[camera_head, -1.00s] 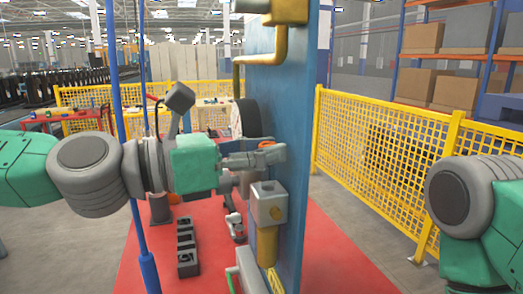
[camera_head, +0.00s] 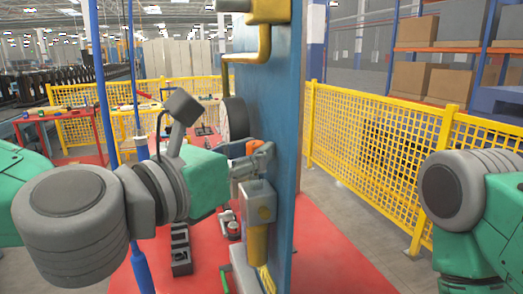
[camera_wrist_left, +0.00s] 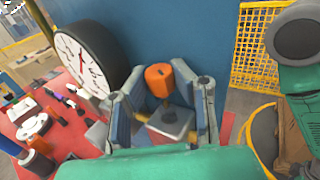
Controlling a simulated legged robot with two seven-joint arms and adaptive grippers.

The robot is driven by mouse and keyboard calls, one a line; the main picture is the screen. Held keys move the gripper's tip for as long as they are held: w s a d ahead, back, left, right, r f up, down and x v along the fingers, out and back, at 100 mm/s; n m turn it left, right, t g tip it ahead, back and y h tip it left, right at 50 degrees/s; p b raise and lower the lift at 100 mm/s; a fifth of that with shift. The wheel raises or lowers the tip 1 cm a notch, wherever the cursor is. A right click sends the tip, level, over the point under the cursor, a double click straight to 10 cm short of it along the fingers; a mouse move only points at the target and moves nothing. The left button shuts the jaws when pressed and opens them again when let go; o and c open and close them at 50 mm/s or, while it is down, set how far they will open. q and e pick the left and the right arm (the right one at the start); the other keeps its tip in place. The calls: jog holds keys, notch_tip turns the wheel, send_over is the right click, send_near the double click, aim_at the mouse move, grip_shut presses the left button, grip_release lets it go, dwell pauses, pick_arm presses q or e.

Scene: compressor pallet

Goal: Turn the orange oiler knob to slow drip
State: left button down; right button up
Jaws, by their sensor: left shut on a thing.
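The orange oiler knob (camera_head: 253,147) is beside the blue panel (camera_head: 283,120), above a grey block with a yellow cylinder (camera_head: 257,240) below it. My left gripper (camera_head: 258,162) reaches in from the left and is shut on the knob. In the left wrist view the knob (camera_wrist_left: 158,79) stands up between the two grey fingers (camera_wrist_left: 165,100), with a grey block (camera_wrist_left: 172,122) below it. The exact finger contact is hard to see. My right arm shows at the right edge of the head view; its gripper is out of frame.
A round white gauge (camera_wrist_left: 80,62) is on the panel left of the knob. A yellow pipe (camera_head: 240,58) runs above. Blue posts (camera_head: 134,215) stand near my left arm. Yellow mesh fence (camera_head: 375,140) is at the right. Dark fittings (camera_head: 180,250) lie on the red floor.

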pick_arm(q)
jog(key=shift+s+f+n+t+y, duration=0.15)
jog(key=shift+n+t+y, duration=0.25)
jog(key=shift+n+y, duration=0.25)
jog(key=shift+s+f+n+t+y, duration=0.1)
jog(key=shift+n+t+y, duration=0.35)
jog(key=shift+y, duration=0.3)
jog(key=shift+b, duration=0.3)
jog(key=c, duration=1.6)
grip_release()
jog(key=shift+r, duration=0.1)
jog(key=shift+s+a+r, duration=0.15)
jog(key=shift+s+a, duration=0.1)
jog(key=shift+a, duration=0.1)
jog(key=shift+w, duration=0.2)
